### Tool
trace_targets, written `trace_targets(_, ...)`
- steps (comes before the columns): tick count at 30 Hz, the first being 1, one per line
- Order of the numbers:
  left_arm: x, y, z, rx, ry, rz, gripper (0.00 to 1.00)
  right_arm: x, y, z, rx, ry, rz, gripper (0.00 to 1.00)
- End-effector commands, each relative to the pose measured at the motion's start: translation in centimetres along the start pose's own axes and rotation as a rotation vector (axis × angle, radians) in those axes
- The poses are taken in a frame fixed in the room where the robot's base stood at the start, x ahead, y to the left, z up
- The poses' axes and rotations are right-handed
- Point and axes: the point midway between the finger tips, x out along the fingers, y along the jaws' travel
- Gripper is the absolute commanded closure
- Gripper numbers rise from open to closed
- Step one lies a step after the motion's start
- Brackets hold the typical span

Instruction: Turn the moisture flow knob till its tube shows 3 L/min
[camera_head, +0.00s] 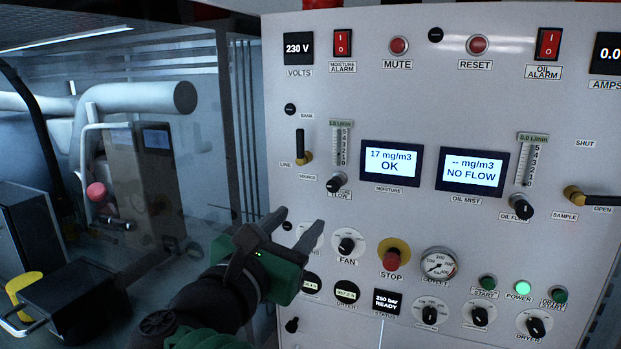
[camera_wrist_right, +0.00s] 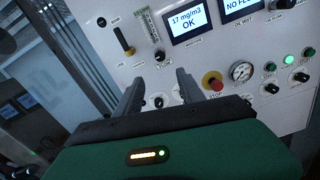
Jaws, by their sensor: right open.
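The moisture flow knob (camera_head: 337,181) is a small black knob on the white panel, below its upright scaled tube (camera_head: 342,145). The readout above that tube is too small to read surely. The knob also shows in the right wrist view (camera_wrist_right: 160,56), ahead of the fingers, with the tube (camera_wrist_right: 148,27) beyond it. My right gripper (camera_head: 300,221) is open and empty, below and left of the knob and apart from it. Its two fingers also show in the right wrist view (camera_wrist_right: 160,77). My left gripper is not in view.
The moisture display (camera_head: 391,163) reads 17 mg/m3 OK. A black and brass bank/line lever (camera_head: 301,147) stands left of the tube. The fan knob (camera_head: 347,245) and red stop button (camera_head: 391,260) lie below. The oil flow knob (camera_head: 521,207) is far right.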

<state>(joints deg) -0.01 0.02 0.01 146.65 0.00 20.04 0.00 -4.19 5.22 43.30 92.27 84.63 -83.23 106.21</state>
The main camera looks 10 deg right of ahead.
Motion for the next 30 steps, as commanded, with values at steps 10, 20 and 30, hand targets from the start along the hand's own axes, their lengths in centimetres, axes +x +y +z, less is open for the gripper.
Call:
trace_targets(10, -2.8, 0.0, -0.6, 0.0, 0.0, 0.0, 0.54, 5.0, -0.3, 0.5, 0.039, 0.015, -0.029, 0.54)
trace_targets(20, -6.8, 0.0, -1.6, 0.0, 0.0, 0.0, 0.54, 13.7, -0.8, 0.3, 0.04, 0.016, -0.027, 0.54)
trace_targets(30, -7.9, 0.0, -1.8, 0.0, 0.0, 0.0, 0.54, 16.7, -0.5, -0.3, 0.038, 0.012, -0.022, 0.54)
